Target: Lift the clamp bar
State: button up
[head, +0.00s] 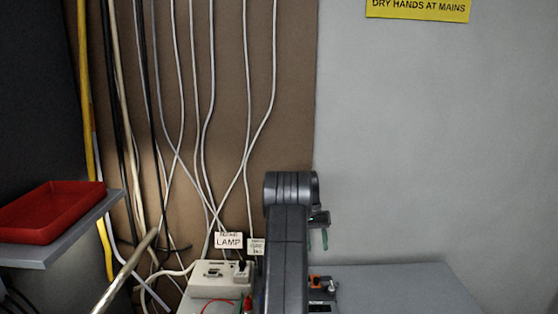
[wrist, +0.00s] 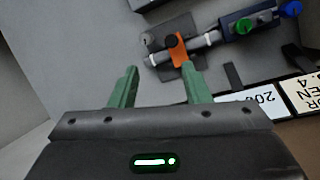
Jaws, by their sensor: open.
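An orange piece (wrist: 178,48), which looks like the clamp bar, crosses a grey tube (wrist: 190,49) over a dark plate (wrist: 172,32) in the wrist view. It shows small in the head view (head: 316,282), low and just right of my arm. My gripper (wrist: 160,68) is open, with its two green fingers apart and nothing between them. The orange piece is beyond the fingertips, nearer the right finger. I cannot tell the exact gap. In the head view my gripper (head: 319,238) is above the bench, partly hidden by my arm.
A dark blue block (wrist: 245,24) with green and blue knobs adjoins the tube on the right. Label cards (wrist: 264,104) lie near the right finger. A beige box (head: 215,280) stands left of my arm, below hanging cables. A red tray (head: 52,232) sits on a shelf at left.

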jog(key=p, duration=0.2)
send_near(316, 280)
jog(key=f, duration=0.1)
jog(key=d+f, duration=0.1)
jog(key=f, duration=0.1)
jog(key=w+f, duration=0.1)
jog(key=shift+d+f, duration=0.2)
jog(key=shift+f, duration=0.1)
jog(key=shift+f+b, duration=0.15)
jog(key=shift+b, duration=0.3)
jog(key=shift+s+t+b, duration=0.4)
jog(key=shift+s+t, duration=0.1)
jog(key=shift+t, duration=0.2)
jog(key=t+b, duration=0.1)
jog(key=s+f+t+b, duration=0.1)
jog(key=shift+s+b, duration=0.2)
jog(key=shift+b, duration=0.2)
jog(key=s+f+t+b, duration=0.1)
jog(key=t+b, duration=0.1)
jog(key=b, duration=0.1)
jog(key=s+f+t+b, duration=0.1)
jog(key=t+b, duration=0.1)
jog(key=b, duration=0.2)
jog(key=shift+s+m, duration=0.1)
jog(key=shift+m, duration=0.2)
jog(key=v, duration=1.4)
jog(key=shift+s+b, duration=0.25)
jog(key=shift+b, duration=0.15)
